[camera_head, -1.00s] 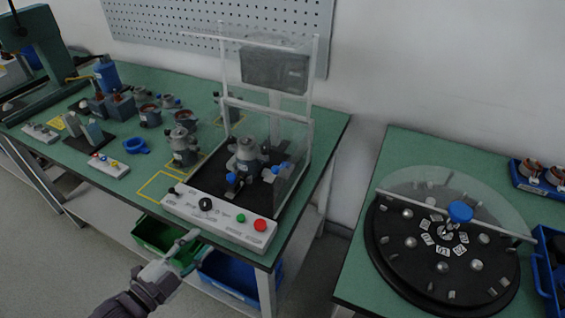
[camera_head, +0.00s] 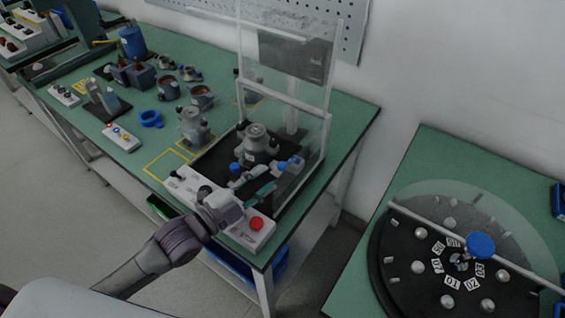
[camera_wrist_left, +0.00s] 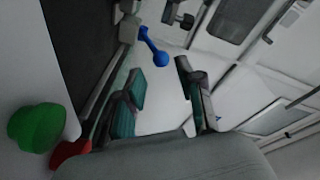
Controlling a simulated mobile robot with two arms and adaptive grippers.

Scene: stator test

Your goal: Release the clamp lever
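The stator unit (camera_head: 257,143), a grey metal piece, sits in the test fixture on a dark base plate (camera_head: 212,163). Blue-tipped clamp parts show beside it, one at the left (camera_head: 235,168) and one at the right (camera_head: 282,166). In the left wrist view a blue clamp lever (camera_wrist_left: 152,46) with a round knob lies just beyond my fingertips, apart from them. My right gripper is out of view.
A clear guard (camera_head: 312,130) stands raised around the fixture. The control panel has a red button (camera_head: 257,223), and a green button (camera_wrist_left: 38,127) shows in the wrist view. Motor parts crowd the left of the table. A round dial table (camera_head: 384,262) stands at the right.

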